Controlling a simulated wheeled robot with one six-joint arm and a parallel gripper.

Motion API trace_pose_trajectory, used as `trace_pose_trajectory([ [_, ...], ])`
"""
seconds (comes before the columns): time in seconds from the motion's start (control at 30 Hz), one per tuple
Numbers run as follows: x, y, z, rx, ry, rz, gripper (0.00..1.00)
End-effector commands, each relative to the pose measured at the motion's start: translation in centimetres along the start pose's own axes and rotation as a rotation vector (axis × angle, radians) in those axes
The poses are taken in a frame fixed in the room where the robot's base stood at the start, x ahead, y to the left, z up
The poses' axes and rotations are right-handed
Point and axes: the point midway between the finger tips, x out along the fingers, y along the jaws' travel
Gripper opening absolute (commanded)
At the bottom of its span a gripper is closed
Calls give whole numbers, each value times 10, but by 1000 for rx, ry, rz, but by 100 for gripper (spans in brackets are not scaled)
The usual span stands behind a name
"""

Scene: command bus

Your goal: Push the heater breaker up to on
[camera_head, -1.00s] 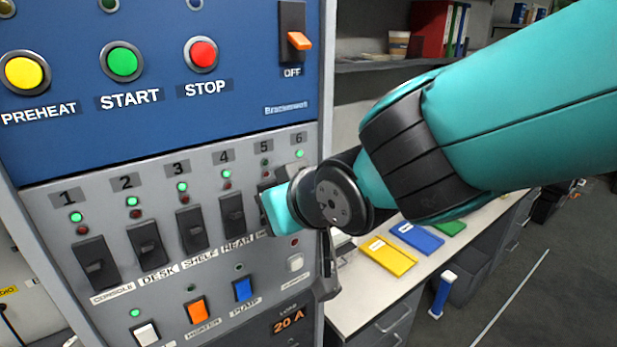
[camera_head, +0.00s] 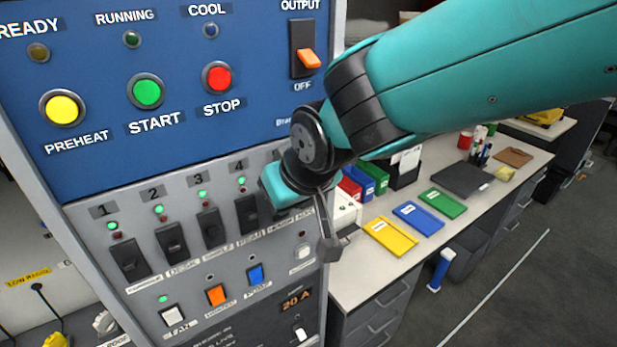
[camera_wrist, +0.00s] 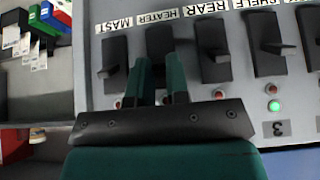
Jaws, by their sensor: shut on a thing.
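The heater breaker (camera_wrist: 160,40) is a black switch under the HEATER label in the wrist view, where the picture is upside down. The two green fingers of my gripper (camera_wrist: 158,75) reach over its lower part in that picture and are shut on its lever, which they mostly hide. In the head view my gripper (camera_head: 280,190) is against the breaker row, right of breaker 4 (camera_head: 247,214). It covers the heater breaker and its lamps there, so I cannot tell the lever's position.
The mast breaker (camera_wrist: 113,58) and rear breaker (camera_wrist: 212,52) stand close on either side. Breakers 1 to 4 show green lamps. Rocker switches, including an orange one (camera_head: 216,295), sit below. A desk with a yellow tray (camera_head: 390,238) is at right.

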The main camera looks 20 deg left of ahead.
Motion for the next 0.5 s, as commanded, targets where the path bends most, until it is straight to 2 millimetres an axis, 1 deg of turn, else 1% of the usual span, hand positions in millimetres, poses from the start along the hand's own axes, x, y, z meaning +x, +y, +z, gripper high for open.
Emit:
trace_pose_trajectory([
  [0.17,0,0,0,0,1,0,0],
  [0.2,0,0,0,0,1,0,23],
  [0.27,0,0,0,0,1,0,36],
  [0.3,0,0,0,0,1,0,42],
  [0.5,0,0,0,0,1,0,42],
])
